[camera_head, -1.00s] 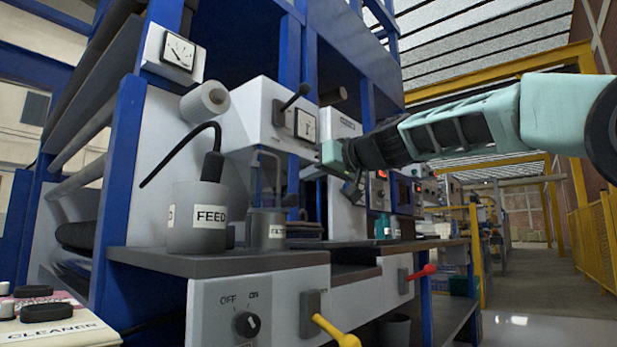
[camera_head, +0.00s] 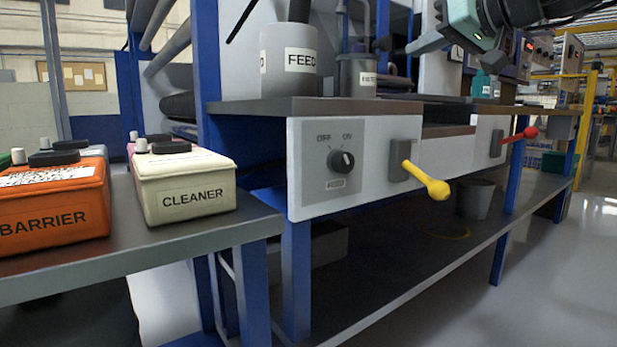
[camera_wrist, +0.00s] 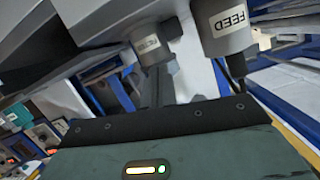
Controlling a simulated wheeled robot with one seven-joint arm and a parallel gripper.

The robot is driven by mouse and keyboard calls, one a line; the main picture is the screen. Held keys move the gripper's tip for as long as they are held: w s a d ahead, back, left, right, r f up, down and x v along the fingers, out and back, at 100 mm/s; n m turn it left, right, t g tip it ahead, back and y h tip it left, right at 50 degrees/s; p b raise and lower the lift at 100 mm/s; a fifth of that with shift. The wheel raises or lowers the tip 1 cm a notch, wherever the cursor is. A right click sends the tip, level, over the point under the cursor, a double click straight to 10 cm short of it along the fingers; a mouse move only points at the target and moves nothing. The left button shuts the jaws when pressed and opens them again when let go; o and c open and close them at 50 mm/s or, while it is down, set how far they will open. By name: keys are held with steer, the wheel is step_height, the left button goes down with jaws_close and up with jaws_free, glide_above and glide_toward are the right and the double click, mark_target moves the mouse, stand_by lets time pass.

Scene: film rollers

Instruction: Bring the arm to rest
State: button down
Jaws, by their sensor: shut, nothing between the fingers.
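My gripper (camera_head: 428,42) shows at the top right of the head view, raised above the bench ledge and pointing left and down. Its fingers are shut with nothing between them. The teal wrist housing (camera_head: 464,18) is behind the fingers, and the rest of my arm runs out of the top of the picture. In the wrist view the teal housing (camera_wrist: 215,155) with its lit status lamp fills the bottom.
A FEED pot (camera_head: 288,75) and a smaller labelled pot (camera_head: 357,78) stand on the ledge. Yellow (camera_head: 428,182) and red (camera_head: 520,135) levers stick out below. BARRIER (camera_head: 50,215) and CLEANER (camera_head: 185,185) containers stand on the left table. The floor at right is clear.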

steer(key=s+a+f+n+g+h+p, duration=0.1)
steer(key=s+a+f+g+h+p, duration=0.1)
steer(key=s+a+f+g+p, duration=0.95)
steer(key=s+d+f+n+h+p, duration=0.1)
steer(key=s+d+f+h+p, duration=0.15)
steer(key=s+f, duration=0.65)
steer(key=s+d+f+n+h+p, duration=0.1)
steer(key=s+d+f+h+p, duration=0.25)
steer(key=s, duration=1.05)
step_height(320, 180, up, 35)
steer(key=w+a+p, duration=0.1)
steer(key=p, duration=3.5)
steer(key=shift+a+r+g, duration=0.15)
steer(key=shift+a+g, duration=0.05)
steer(key=shift+g, duration=0.25)
